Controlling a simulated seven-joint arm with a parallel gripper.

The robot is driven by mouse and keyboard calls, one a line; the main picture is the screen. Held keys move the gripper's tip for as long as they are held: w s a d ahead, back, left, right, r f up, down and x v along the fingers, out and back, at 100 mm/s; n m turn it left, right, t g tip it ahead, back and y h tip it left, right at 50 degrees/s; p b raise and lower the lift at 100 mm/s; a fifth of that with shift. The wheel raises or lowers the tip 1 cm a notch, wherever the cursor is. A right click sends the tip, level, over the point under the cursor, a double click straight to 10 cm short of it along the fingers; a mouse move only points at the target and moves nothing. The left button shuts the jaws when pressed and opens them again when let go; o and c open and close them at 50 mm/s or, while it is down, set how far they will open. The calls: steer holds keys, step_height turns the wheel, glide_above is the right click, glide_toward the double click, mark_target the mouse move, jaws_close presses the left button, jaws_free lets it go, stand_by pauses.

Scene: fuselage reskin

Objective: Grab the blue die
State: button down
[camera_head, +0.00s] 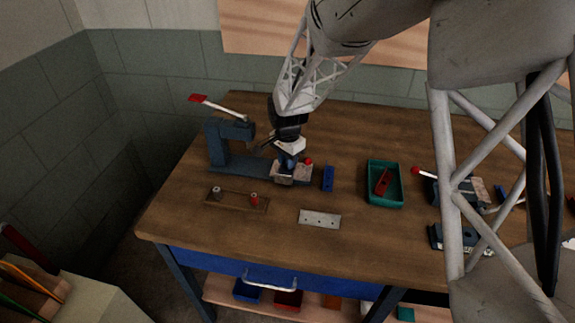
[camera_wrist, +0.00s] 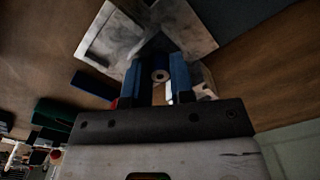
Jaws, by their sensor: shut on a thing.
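My gripper (camera_head: 287,162) is over the right end of the blue-grey press (camera_head: 222,150), near a small metal block (camera_head: 301,176).
A wooden rack (camera_head: 236,201) holds a red-topped peg and a pale one. A drilled metal plate (camera_head: 319,218), a blue block (camera_head: 328,179) and a green tray (camera_head: 371,195) with a red piece lie to the right. The press lever (camera_head: 222,108) rises at left. The front bench edge is mostly clear.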

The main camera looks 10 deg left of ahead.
steer(key=shift+r, duration=0.15)
step_height(320, 180, up, 10)
stand_by(0.7)
stand_by(0.5)
